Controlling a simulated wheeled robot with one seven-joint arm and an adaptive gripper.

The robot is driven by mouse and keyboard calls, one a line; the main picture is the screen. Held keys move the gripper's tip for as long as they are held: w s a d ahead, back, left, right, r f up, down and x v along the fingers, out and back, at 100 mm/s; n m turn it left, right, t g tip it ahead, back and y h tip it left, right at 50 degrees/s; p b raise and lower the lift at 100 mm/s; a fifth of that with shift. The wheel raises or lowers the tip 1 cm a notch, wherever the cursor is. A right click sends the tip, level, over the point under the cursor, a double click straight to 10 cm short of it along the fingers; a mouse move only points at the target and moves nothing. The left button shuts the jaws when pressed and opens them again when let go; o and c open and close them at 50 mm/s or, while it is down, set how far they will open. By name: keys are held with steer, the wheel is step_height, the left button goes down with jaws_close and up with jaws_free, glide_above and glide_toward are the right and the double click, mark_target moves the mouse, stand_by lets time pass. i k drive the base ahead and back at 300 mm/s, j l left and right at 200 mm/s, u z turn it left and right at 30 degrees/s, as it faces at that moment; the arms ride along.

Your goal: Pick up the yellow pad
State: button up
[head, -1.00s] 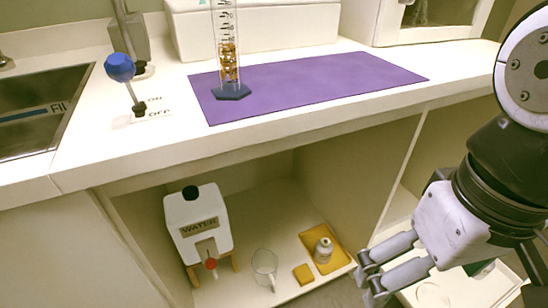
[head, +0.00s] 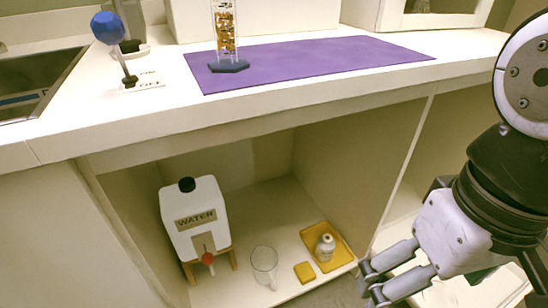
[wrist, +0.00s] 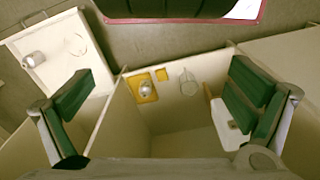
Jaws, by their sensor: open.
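The yellow pad (head: 304,272) is a small flat square on the floor of the open cabinet under the counter. It lies near the front edge, just left of a yellow tray (head: 341,254). In the wrist view the pad (wrist: 162,74) shows between my two fingers, well below them. My gripper (head: 373,281) is open and empty, outside the cabinet to the right of the pad in the head view. In the wrist view its green finger pads (wrist: 158,92) stand wide apart.
A small bottle (head: 325,248) stands on the yellow tray. A glass beaker (head: 264,265) and a white water container (head: 195,215) stand to the pad's left. The countertop edge (head: 250,120) overhangs the cabinet. A purple mat (head: 320,58) lies on top.

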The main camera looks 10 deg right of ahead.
mark_target(304, 272)
steer(key=k+l+z, duration=0.1)
steer(key=l, duration=0.2)
steer(key=k+l, duration=0.2)
steer(key=l, duration=0.15)
steer(key=k+l+z, duration=0.15)
steer(key=l, duration=0.2)
steer(key=k+l+z, duration=0.1)
steer(key=l, duration=0.25)
